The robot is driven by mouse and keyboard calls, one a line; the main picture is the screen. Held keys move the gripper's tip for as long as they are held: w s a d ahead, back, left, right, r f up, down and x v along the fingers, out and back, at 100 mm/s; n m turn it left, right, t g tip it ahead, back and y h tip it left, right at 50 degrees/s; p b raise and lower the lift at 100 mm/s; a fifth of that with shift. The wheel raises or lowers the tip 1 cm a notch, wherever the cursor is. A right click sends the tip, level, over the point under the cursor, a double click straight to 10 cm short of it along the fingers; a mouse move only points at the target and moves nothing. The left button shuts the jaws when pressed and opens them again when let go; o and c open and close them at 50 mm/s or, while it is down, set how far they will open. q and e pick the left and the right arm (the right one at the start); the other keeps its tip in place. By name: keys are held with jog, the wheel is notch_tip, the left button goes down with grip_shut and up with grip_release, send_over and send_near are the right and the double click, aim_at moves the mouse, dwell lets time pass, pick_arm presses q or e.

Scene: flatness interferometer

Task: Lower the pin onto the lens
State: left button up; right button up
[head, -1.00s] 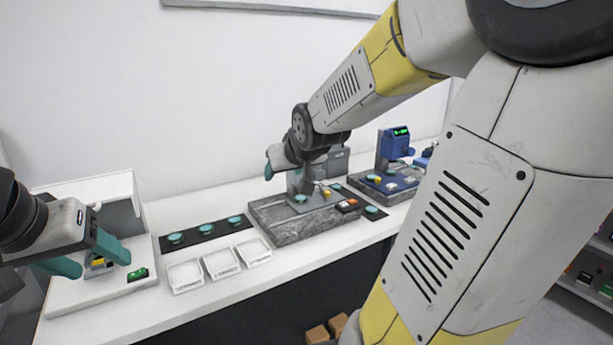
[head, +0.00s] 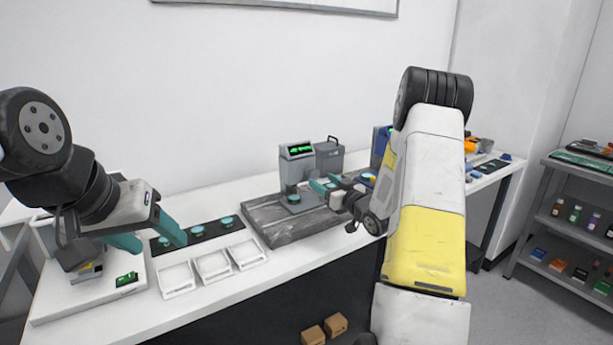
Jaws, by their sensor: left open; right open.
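A grey gauge (head: 297,165) with a green lit display stands on a dark stone slab (head: 285,232). A teal lens (head: 294,199) lies on its base. The pin is too small to make out. My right gripper (head: 325,184) is open, with its teal fingers just right of the gauge column, close to the lens; I cannot tell whether it touches anything. My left gripper (head: 149,238) is open above the right part of a white stand (head: 88,299), next to a black mat. I see nothing between its fingers.
The black mat (head: 212,230) holds several teal discs. Three white trays (head: 176,280) stand in front of it. A grey box (head: 329,158) with a handle stands behind the slab. A shelf (head: 543,217) stands at the right.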

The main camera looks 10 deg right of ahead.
aim_at(315, 176)
jog(key=x, duration=0.6)
jog(key=shift+w+a, duration=0.1)
jog(key=shift+w, duration=0.2)
grip_shut()
